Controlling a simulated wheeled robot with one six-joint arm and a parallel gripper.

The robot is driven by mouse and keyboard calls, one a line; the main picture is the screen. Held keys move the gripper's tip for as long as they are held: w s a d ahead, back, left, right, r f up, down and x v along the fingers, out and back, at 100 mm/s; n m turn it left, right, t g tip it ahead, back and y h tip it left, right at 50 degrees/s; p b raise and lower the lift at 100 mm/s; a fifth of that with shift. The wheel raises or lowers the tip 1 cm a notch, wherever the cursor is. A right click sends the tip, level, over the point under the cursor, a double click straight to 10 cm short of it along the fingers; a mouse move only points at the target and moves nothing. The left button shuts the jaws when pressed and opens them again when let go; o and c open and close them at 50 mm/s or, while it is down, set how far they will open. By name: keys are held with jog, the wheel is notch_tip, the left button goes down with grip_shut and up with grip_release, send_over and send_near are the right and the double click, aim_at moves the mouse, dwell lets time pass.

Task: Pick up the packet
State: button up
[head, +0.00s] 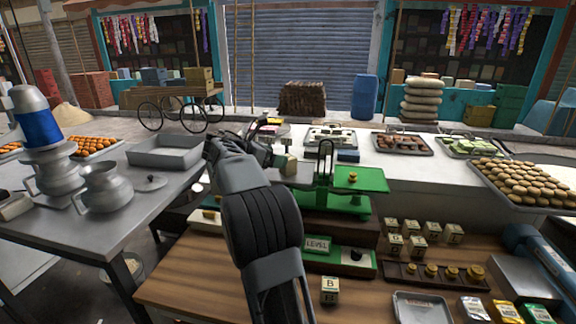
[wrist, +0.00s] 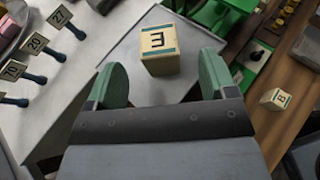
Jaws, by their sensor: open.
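A cream packet with a green edge band and a dark letter, E or a sideways M, stands on a grey metal pan in the wrist view (wrist: 159,52). In the head view the packet (head: 285,164) shows just right of my gripper, on the left side of the green balance scale (head: 350,202). My gripper (wrist: 163,74) is open and empty. Its green fingers are on either side of the packet's line, and the packet lies just beyond the fingertips, not visibly touched. In the head view my gripper (head: 268,140) is partly hidden by its own wrist.
A similar block marked B (head: 330,289) stands on the wooden bench, and several more sit at right (head: 412,237). A LEVEL box (head: 317,246) is below the scale. An empty grey tray (head: 168,151) is at left. Numbered tags (wrist: 36,44) show at the wrist view's left.

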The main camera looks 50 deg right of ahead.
aim_at(291, 159)
jog(key=shift+p+x, duration=0.6)
jog(key=shift+x, duration=2.95)
jog(key=shift+w, duration=0.1)
